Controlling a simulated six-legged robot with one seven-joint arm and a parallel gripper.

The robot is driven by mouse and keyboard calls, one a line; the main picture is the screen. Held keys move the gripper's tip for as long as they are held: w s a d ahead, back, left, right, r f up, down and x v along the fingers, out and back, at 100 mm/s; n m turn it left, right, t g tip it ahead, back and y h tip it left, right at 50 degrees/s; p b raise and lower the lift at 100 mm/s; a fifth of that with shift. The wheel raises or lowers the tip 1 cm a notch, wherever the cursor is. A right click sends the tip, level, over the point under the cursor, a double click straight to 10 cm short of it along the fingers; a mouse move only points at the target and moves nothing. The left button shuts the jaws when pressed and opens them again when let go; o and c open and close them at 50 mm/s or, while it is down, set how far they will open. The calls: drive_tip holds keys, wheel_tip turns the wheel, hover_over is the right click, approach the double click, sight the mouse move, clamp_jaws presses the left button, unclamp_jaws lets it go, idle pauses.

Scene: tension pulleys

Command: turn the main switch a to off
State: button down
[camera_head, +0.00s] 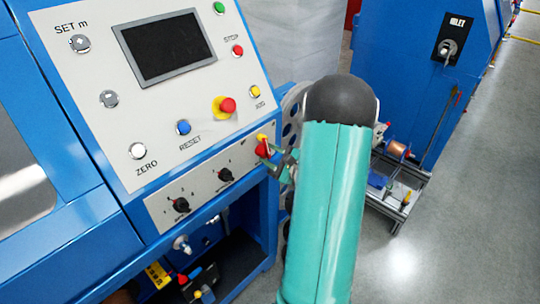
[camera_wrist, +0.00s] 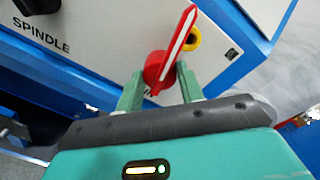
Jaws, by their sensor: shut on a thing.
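The main switch is a red rotary knob with a white-striped lever on a yellow plate, at the right end of the lower grey panel. It shows in the head view (camera_head: 263,146) and in the wrist view (camera_wrist: 178,45). In the wrist view its lever points up and slightly right. My gripper (camera_wrist: 160,73) has its green fingers on both sides of the knob's round base, shut on it. In the head view my gripper (camera_head: 277,160) reaches the switch from the right; my arm hides what lies behind it.
Two black selector knobs (camera_head: 181,205) (camera_head: 225,175) sit left of the switch on the same panel. Above are a screen (camera_head: 164,46) and a red-and-yellow stop button (camera_head: 225,106). A metal cart (camera_head: 398,190) stands behind my arm. Grey floor (camera_head: 450,230) at right is clear.

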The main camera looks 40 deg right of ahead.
drive_tip(key=n, duration=0.5)
drive_tip(key=shift+n, duration=0.4)
idle(0.4)
drive_tip(key=c, duration=0.9)
unclamp_jaws()
